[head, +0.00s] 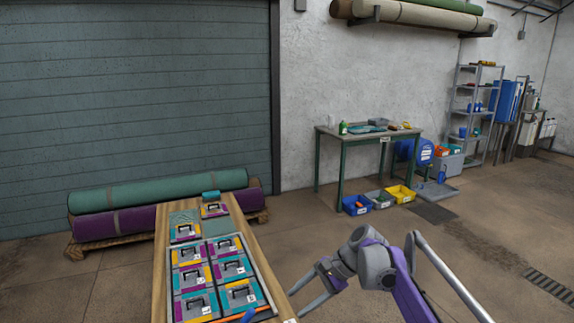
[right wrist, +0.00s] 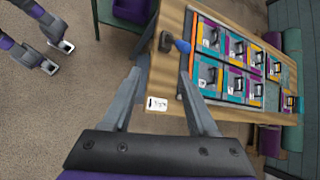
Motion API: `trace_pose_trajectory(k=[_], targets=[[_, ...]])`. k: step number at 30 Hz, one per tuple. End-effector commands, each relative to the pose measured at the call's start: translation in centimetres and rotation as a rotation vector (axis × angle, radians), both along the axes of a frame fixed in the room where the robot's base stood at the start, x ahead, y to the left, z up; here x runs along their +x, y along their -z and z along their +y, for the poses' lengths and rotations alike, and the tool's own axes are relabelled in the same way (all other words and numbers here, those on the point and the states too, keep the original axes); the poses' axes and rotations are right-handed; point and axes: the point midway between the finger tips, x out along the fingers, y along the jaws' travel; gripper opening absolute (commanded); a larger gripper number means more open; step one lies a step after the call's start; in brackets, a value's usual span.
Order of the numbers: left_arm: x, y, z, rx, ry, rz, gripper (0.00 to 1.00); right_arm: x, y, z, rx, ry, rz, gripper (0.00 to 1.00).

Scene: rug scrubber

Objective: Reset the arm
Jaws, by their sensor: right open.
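My right gripper (head: 308,289) is open and empty in the head view. It hangs just right of the long wooden table (head: 160,264), with its fingers pointing left toward the table's edge. In the right wrist view its two fingers (right wrist: 163,80) are spread wide. The near end of the table (right wrist: 169,82) shows between and beyond them, with nothing held. I cannot tell whether a fingertip touches the table. My right arm is bent, with its elbow raised to the right. My left gripper does not show in the head view.
On the table lies a tray of several colored panels (head: 240,289) with black handles. A black tool (right wrist: 165,42) with a blue part lies near its end. Rolled rugs (head: 157,190) lie behind. A green-legged workbench (head: 340,137) stands at the wall.

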Motion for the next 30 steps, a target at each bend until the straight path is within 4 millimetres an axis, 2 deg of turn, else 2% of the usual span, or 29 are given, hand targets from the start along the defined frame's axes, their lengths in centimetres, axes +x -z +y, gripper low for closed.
trace_pose_trajectory(k=[1,4,10,17,21,25,30], targets=[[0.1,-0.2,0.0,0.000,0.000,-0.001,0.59,-1.7,-0.6,-0.6,-0.041,-0.022,-0.050,0.59],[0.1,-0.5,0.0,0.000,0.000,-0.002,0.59,-4.8,-0.9,-2.0,-0.130,-0.078,-0.159,0.59],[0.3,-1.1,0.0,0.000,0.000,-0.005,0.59,-11.7,-0.3,-5.1,-0.321,-0.221,-0.365,0.59],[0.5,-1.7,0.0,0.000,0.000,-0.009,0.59,-20.3,2.2,-8.9,-0.553,-0.427,-0.578,0.59],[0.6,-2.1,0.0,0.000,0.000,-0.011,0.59,-25.2,4.7,-11.1,-0.693,-0.568,-0.687,0.59],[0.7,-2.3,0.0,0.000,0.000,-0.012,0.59,-28.6,6.9,-12.7,-0.796,-0.682,-0.761,0.59],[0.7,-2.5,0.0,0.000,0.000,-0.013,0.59,-30.7,8.6,-13.7,-0.871,-0.770,-0.809,0.59]])
